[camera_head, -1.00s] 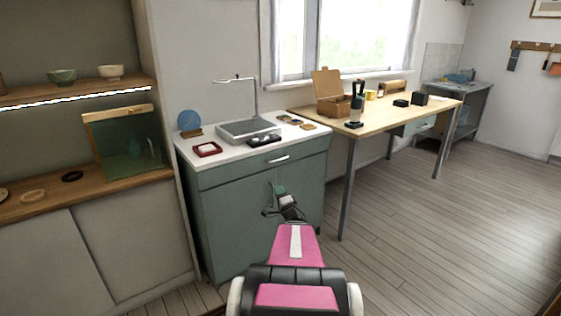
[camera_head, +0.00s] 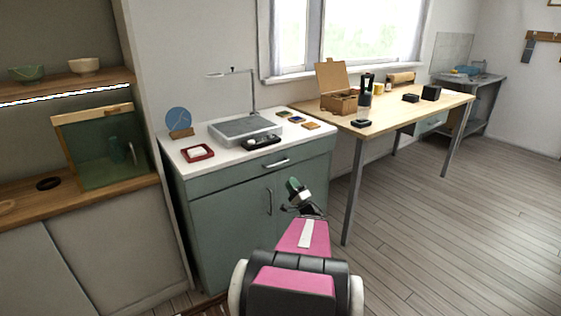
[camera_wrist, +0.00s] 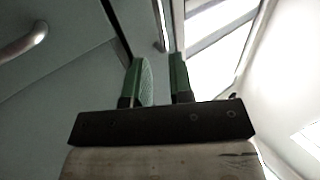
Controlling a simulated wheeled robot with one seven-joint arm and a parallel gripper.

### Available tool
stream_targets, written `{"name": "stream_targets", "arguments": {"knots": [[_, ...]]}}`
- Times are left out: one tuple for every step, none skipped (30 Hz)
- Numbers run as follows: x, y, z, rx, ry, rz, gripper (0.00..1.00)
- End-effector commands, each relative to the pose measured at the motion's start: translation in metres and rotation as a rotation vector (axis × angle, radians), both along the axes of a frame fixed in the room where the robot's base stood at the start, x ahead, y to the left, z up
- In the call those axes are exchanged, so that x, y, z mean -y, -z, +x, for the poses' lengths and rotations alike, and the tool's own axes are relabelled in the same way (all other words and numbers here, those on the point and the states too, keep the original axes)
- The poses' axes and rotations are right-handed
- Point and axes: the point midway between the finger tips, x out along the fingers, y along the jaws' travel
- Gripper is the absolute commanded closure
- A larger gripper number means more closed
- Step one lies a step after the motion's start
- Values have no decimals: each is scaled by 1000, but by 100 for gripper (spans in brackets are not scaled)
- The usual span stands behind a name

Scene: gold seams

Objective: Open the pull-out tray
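A green cabinet (camera_head: 228,228) with a white top stands ahead. Its shut top drawer front (camera_head: 225,179) has a metal bar handle (camera_head: 275,163); I cannot tell if this is the pull-out tray. A greenish drawer-like unit (camera_head: 432,122) also hangs under the wooden table. My gripper (camera_head: 296,187) is in front of the cabinet's right side, below and right of the drawer handle and apart from it. In the wrist view its two green fingers (camera_wrist: 162,72) stand apart with nothing between them. A metal handle (camera_wrist: 22,45) shows at upper left there.
On the cabinet top are a grey flat device (camera_head: 245,130), a red tray (camera_head: 197,153) and a blue disc (camera_head: 178,121). A door handle (camera_head: 269,201) is left of my gripper. The wooden table (camera_head: 385,112) stands right, its leg (camera_head: 353,190) nearby. Floor at right is clear.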

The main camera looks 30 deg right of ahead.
Motion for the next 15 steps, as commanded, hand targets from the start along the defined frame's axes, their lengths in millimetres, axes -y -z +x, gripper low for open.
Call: {"name": "stream_targets", "arguments": {"knots": [[0, -2, 3, 1, -1, 0, 79], [0, -4, 5, 1, -1, 0, 79], [-1, -6, 9, 1, -1, 0, 79], [-1, -8, 12, 1, -1, 0, 79], [-1, -10, 16, 1, -1, 0, 79], [-2, -14, 22, 1, -2, -1, 79], [-2, -17, 26, 2, -2, -1, 79], [-2, -20, 31, 2, -1, 0, 79], [-2, -24, 37, 2, -1, 0, 79], [-3, -27, 42, 2, -2, -1, 79], [-4, -30, 46, 1, -2, -1, 79], [-4, -34, 52, 1, 0, -1, 79], [-4, -37, 56, 1, -1, -2, 79], [-4, -40, 60, 1, 0, -1, 79], [-5, -43, 65, 1, 0, -1, 79]]}}
